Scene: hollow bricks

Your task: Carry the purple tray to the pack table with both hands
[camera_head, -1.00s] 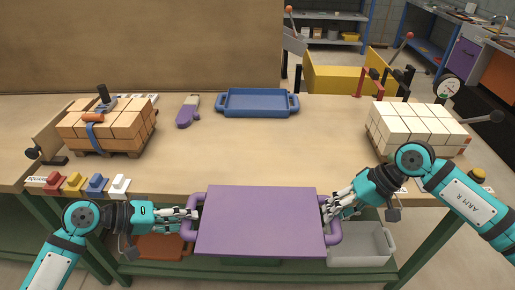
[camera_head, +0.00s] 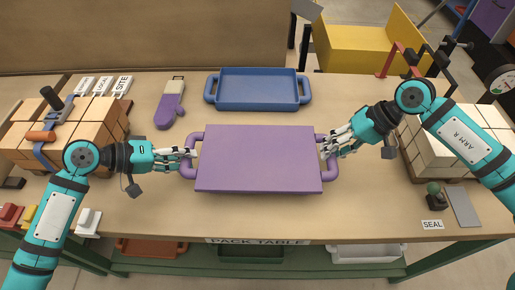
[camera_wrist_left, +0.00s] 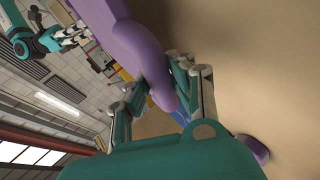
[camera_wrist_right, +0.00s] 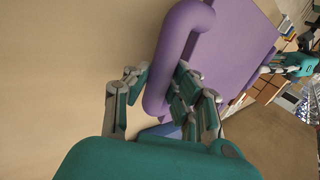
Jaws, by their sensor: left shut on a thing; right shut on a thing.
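The purple tray (camera_head: 258,160) is over the pack table (camera_head: 300,215), a wooden top with a PACK TABLE label on its front edge. I cannot tell whether it touches the top. My left gripper (camera_head: 188,160) is shut on the tray's left handle, which also shows in the left wrist view (camera_wrist_left: 150,65). My right gripper (camera_head: 328,150) is shut on the right handle, seen between the fingers in the right wrist view (camera_wrist_right: 165,70). The tray looks about level and empty.
A blue tray (camera_head: 258,90) lies behind the purple one. A purple glove-like item (camera_head: 170,103) lies at its left. Tan bricks (camera_head: 95,120) stand at left, white bricks (camera_head: 430,155) at right. A SEAL label (camera_head: 432,225) lies front right. The table's front middle is clear.

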